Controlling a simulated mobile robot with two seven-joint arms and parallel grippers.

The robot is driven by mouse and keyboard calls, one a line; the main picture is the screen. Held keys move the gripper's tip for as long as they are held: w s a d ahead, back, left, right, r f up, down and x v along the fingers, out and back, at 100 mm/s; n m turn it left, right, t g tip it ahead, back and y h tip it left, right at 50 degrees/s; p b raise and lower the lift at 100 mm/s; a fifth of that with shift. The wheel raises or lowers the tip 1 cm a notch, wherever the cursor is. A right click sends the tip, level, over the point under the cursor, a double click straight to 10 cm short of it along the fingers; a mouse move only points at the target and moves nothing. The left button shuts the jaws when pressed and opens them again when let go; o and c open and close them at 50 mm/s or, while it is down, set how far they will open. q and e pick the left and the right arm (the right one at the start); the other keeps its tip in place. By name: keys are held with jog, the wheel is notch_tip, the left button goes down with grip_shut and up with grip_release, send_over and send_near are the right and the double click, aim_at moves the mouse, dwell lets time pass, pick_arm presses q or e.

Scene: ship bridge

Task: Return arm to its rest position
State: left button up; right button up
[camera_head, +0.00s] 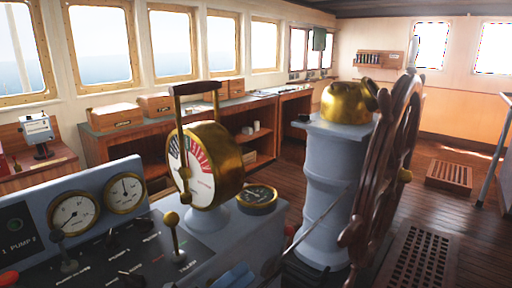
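No whole gripper shows clearly in the head view. A small blue shape (234,276) stands at the bottom edge, over the front of the console; it may be part of my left gripper, but I cannot tell its fingers or whether they are open. My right gripper is not in view. The brass engine telegraph (207,168) stands upright on the console with its dark handle raised, and nothing visible holds it.
The grey console (140,235) with gauges and knobbed levers fills the lower left. The wooden steering wheel (390,165) and its grey pedestal (327,190), topped by a brass housing (346,103), stand at right. Wooden cabinets (120,152) line the windows.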

pick_arm(q)
jog(key=s+a+f+n+t+y+p, duration=0.15)
jog(key=a+f+n+y, duration=0.25)
jog(key=f+n+y, duration=0.45)
jog(key=s+a+f+n+t+y, duration=0.1)
jog(key=s+a+f+n+y, duration=0.25)
jog(key=n, duration=0.85)
jog(key=s+a+f+n+g+y, duration=0.1)
jog(key=s+f+n+g, duration=0.1)
jog(key=s+f+n, duration=0.2)
jog(key=s+a+f+n+g+y, duration=0.2)
jog(key=s+f+n, duration=0.2)
jog(key=f, duration=0.3)
jog(key=shift+s+a+f, duration=0.15)
jog(key=shift+s+a, duration=0.1)
jog(key=shift+s, duration=0.15)
jog(key=shift+g, duration=0.25)
